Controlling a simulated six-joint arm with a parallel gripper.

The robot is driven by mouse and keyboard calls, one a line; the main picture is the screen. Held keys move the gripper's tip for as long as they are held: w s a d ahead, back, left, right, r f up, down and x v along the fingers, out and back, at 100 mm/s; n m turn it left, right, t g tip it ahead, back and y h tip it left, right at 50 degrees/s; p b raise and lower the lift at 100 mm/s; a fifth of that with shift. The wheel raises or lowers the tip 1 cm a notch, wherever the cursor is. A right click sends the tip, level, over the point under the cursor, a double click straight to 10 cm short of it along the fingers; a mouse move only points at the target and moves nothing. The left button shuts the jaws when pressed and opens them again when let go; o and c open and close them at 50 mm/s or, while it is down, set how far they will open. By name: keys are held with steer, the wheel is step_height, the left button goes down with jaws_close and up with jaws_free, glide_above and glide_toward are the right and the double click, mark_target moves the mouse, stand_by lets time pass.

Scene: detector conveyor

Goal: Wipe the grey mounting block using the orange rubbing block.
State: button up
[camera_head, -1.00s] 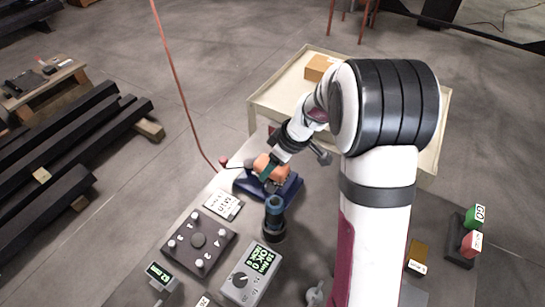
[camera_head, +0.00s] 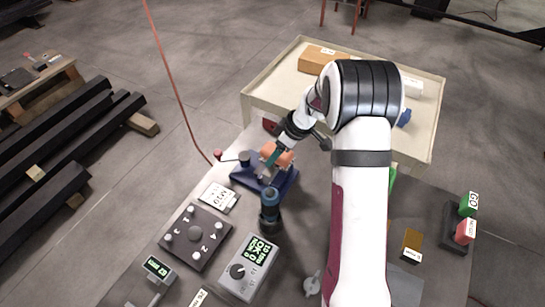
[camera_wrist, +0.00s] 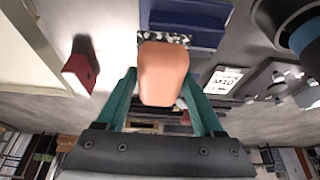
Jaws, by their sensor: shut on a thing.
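My gripper (camera_head: 273,158) has its teal fingers shut on the orange rubbing block (camera_head: 280,154). The rubbing block also shows in the wrist view (camera_wrist: 163,72), between the two fingers. It is over the far right part of a blue fixture (camera_head: 248,182). A small grey piece (camera_head: 263,174), which looks like the mounting block, shows on the fixture just below the gripper. In the wrist view a speckled grey strip (camera_wrist: 180,38) shows beside the rubbing block, mostly hidden behind it. I cannot tell whether the rubbing block touches it.
A dark blue-topped cylinder (camera_head: 269,210) stands close in front of the fixture. A red-knobbed lever (camera_head: 218,155) is at its left. An M10 card (camera_head: 218,197), a numbered plate (camera_head: 196,236) and a display box (camera_head: 249,268) lie nearer. A cream tray table (camera_head: 262,93) is behind.

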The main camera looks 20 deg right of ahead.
steer(key=shift+w+d, duration=0.4)
steer(key=shift+d, duration=0.05)
steer(key=shift+s+a, duration=2.45)
steer(key=shift+a, duration=0.05)
step_height(320, 180, up, 8)
steer(key=shift+r, duration=0.15)
steer(key=shift+d, duration=0.2)
